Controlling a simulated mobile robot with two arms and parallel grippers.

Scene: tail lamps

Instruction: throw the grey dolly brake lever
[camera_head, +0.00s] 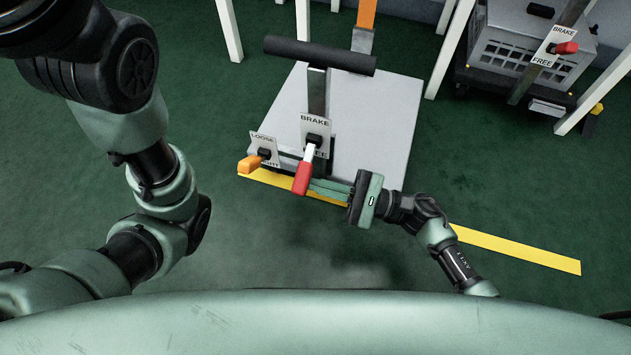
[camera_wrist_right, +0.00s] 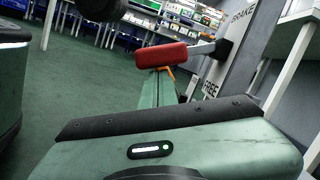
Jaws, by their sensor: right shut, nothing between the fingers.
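The grey dolly (camera_head: 375,125) stands ahead, with a black push bar (camera_head: 320,55) on a post. Its brake lever has a red grip (camera_head: 302,178) on a pale arm, sticking out toward me from a BRAKE/FREE plate (camera_head: 315,125). In the right wrist view the red grip (camera_wrist_right: 161,55) lies just beyond my fingertips, and the lever meets the plate between the two words. My right gripper (camera_head: 318,186) is shut and empty, its fingers pointing left close to the grip. I cannot tell whether they touch it. My left arm is at the left; its gripper is out of view.
A smaller orange-gripped lever (camera_head: 250,164) with a LOOSE/TIGHT plate sits just left of the brake lever. Another dolly (camera_head: 530,95) with a crate and its own red brake lever (camera_head: 567,47) stands at the back right. White posts (camera_head: 450,50) stand between. The near green floor is clear.

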